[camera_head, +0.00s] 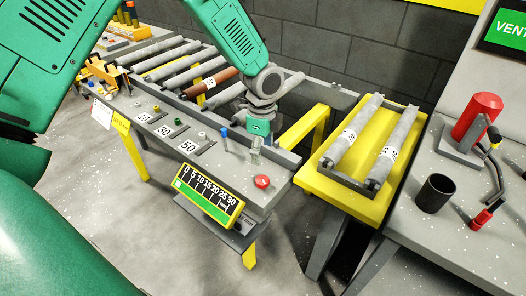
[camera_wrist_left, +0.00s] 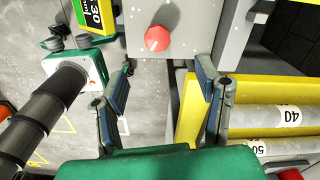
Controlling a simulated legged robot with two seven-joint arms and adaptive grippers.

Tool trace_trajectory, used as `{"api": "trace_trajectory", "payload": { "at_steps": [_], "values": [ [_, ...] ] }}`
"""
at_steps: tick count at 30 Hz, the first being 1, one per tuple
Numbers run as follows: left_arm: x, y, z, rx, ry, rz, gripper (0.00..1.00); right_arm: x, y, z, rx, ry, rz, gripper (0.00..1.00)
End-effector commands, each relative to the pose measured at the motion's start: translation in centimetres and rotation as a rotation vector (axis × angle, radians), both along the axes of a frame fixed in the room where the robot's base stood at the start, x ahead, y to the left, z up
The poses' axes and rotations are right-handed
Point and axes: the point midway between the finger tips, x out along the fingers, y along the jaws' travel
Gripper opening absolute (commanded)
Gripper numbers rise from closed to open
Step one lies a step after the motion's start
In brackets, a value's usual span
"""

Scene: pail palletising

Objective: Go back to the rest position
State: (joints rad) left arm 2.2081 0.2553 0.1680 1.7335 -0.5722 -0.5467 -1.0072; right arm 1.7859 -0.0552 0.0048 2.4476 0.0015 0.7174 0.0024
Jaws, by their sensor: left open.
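My left gripper (camera_head: 257,146) hangs from the green arm in the head view, above the near right end of the grey bench. It is open, with nothing between its fingers. In the left wrist view its two dark blue fingers (camera_wrist_left: 164,98) stand wide apart, with the grey bench end and the red button (camera_wrist_left: 158,38) beyond them. The red button also shows in the head view (camera_head: 262,181), just right of and below the gripper. My right gripper does not show clearly in either view.
A yellow-framed stand (camera_head: 350,200) with two labelled grey rollers is right of the gripper. A roller rack with a brown roller (camera_head: 212,83) lies behind. A numbered display (camera_head: 208,196) fronts the bench. A black cup (camera_head: 435,193) and red cylinder (camera_head: 477,116) stand on the right table.

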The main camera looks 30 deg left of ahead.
Motion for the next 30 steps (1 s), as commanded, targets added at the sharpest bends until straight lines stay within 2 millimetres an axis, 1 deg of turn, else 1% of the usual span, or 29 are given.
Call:
{"api": "trace_trajectory", "payload": {
  "at_steps": [2,8,10,11,14,17,18,20,21,23,24,27,30],
  "values": [
    [0.0,0.0,0.0,0.000,0.000,0.000,0.58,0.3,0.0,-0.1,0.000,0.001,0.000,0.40],
    [0.0,0.0,0.0,0.000,0.000,0.000,0.58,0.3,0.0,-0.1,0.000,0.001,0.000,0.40],
    [-0.2,-0.2,-0.4,-0.002,0.003,0.006,0.58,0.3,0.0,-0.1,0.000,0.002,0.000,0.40],
    [-0.5,-0.3,-0.8,-0.006,0.005,0.015,0.58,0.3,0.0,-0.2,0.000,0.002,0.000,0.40],
    [-2.4,-1.6,-3.5,-0.034,0.019,0.081,0.58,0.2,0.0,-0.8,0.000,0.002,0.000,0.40],
    [-6.0,-3.6,-8.1,-0.078,0.040,0.226,0.58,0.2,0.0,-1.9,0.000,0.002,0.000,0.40],
    [-7.8,-4.4,-10.1,-0.095,0.048,0.304,0.58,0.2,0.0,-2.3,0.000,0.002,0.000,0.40],
    [-10.9,-5.4,-13.0,-0.115,0.063,0.437,0.58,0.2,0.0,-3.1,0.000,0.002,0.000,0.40],
    [-13.1,-5.9,-14.8,-0.122,0.072,0.530,0.58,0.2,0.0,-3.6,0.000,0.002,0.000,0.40],
    [-16.6,-6.4,-17.3,-0.125,0.080,0.681,0.58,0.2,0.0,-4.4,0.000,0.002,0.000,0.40],
    [-19.1,-6.4,-18.8,-0.118,0.081,0.785,0.58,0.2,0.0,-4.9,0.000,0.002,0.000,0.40],
    [-24.3,-5.7,-21.1,-0.089,0.057,1.030,0.58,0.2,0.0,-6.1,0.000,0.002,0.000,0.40],
    [-27.8,-4.7,-22.0,-0.057,0.016,1.203,0.58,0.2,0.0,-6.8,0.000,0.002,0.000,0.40]
  ]
}}
